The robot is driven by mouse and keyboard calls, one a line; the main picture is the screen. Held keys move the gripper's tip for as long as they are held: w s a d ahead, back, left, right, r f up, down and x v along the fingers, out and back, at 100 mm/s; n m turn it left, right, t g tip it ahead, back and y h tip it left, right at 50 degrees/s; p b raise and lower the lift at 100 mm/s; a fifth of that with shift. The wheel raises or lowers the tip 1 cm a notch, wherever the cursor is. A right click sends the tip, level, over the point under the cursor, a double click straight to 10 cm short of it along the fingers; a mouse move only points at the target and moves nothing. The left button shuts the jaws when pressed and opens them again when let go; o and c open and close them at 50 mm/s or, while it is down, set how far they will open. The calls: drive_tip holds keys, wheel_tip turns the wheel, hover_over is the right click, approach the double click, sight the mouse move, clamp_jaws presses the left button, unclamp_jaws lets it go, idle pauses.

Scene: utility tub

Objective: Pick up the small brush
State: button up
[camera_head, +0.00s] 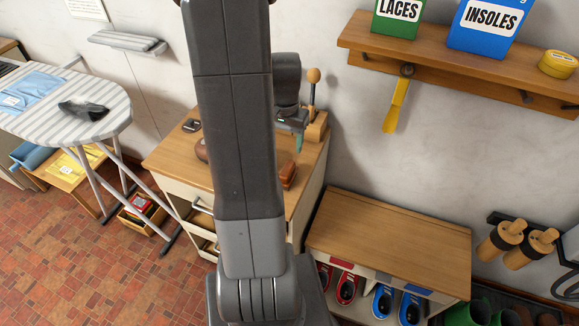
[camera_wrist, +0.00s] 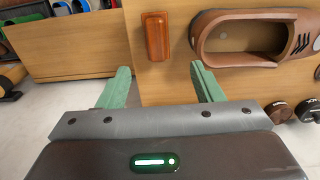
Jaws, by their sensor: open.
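The small brush looks to be the reddish-brown, block-shaped piece (camera_wrist: 157,36) lying on the wooden cabinet top in the wrist view. In the head view it shows (camera_head: 288,174) near the right edge of that top, just right of my arm. Its bristles are not visible. My gripper (camera_wrist: 161,88) is open and empty, its two green fingers apart with the brush beyond them in the picture. In the head view my gripper (camera_head: 298,140) is partly hidden behind my arm, above the back right of the cabinet.
A brown shoe-like item (camera_wrist: 236,36) lies right of the brush in the wrist view. Round dark pieces (camera_wrist: 278,112) are near it. In the head view, a wooden stand with a ball-topped post (camera_head: 314,95) is beside my gripper. A low shoe bench (camera_head: 390,235) is to the right.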

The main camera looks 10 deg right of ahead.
sight(288, 169)
wheel_tip(288, 169, down, 8)
drive_tip(key=shift+s+r, duration=0.1)
drive_tip(key=shift+s+d+f+p, duration=0.15)
drive_tip(key=shift+f+p, duration=0.2)
drive_tip(key=shift+f, duration=0.65)
drive_tip(key=shift+s+d+f+p, duration=0.1)
drive_tip(key=shift+f+p, duration=0.25)
drive_tip(key=shift+f, duration=1.35)
drive_tip(key=c, duration=1.1)
drive_tip(key=shift+r, duration=0.1)
drive_tip(key=shift+r+b, duration=0.45)
drive_tip(key=shift+r, duration=4.5)
drive_tip(key=o, duration=0.5)
drive_tip(key=shift+c, duration=1.3)
